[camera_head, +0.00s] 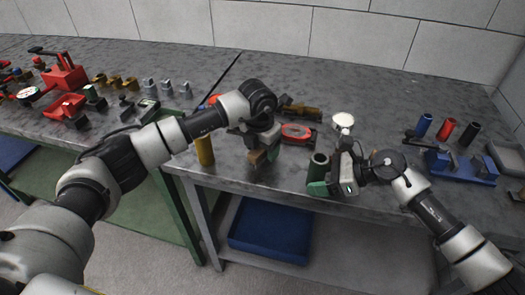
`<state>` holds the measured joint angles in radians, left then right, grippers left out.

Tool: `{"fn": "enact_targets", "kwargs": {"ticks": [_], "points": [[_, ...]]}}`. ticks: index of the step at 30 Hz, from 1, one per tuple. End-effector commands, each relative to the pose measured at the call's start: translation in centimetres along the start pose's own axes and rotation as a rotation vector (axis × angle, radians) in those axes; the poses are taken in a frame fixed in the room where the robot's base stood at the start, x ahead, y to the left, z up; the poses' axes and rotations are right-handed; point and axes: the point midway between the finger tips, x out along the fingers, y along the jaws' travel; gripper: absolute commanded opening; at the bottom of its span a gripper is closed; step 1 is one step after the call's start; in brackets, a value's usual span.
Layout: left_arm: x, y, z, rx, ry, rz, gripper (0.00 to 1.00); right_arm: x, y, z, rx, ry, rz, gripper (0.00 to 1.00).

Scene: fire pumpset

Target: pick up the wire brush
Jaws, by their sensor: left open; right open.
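I cannot make out the wire brush for certain. A small tan-brown piece (257,158) shows right at the fingers of my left gripper (262,148); it may be the brush, and the hand hides part of it. My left gripper is open and points down, low over the front part of the grey bench. My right gripper (340,180) is open near the bench's front edge, beside a dark green cylinder (319,166). Whether it touches the cylinder is unclear.
A red oval object (297,131) and a brownish long object (301,110) lie behind the grippers. A yellow cylinder (204,150) stands left. Blue, red and black cylinders (446,131) and a blue block (462,167) are at right. The bench's back is mostly clear.

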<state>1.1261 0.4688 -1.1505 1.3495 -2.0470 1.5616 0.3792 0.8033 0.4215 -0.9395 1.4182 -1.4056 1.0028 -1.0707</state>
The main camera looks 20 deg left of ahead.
Motion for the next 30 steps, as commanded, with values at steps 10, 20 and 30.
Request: {"fn": "enact_targets", "kwargs": {"ticks": [10,20,30], "points": [[-0.01,0.01,0.01,0.0,-0.001,0.0,0.64,0.0,0.0,0.0,0.0,0.0,0.0,0.64],[0.39,0.02,-0.04,0.0,-0.001,0.0,0.64,0.0,0.0,0.01,0.0,0.0,0.0,0.64],[0.4,0.02,-0.04,0.0,-0.001,0.0,0.48,0.0,0.0,0.0,0.0,0.0,0.0,0.64]]}}
